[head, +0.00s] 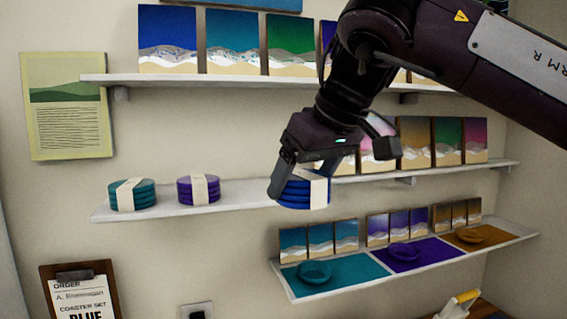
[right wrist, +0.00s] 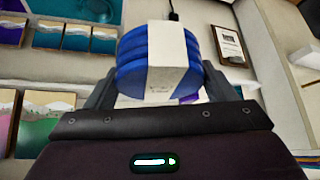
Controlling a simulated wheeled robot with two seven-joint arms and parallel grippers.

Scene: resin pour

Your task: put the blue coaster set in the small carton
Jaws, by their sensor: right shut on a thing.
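The blue coaster set (head: 304,190) is a stack of round blue coasters with a white paper band. My right gripper (head: 298,188) is shut on it, and it hangs just in front of the middle shelf. In the right wrist view the blue coaster set (right wrist: 131,62) sits between the two fingers of my right gripper (right wrist: 155,90), its band facing the camera. The small carton is not recognisable in either view. My left gripper is not in view.
On the middle shelf (head: 230,206) stand a teal coaster set (head: 132,195) and a purple one (head: 199,189). A lower shelf (head: 350,288) holds small pictures and coloured dishes. An order clipboard (head: 80,290) hangs lower left. A wooden surface shows at the bottom right.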

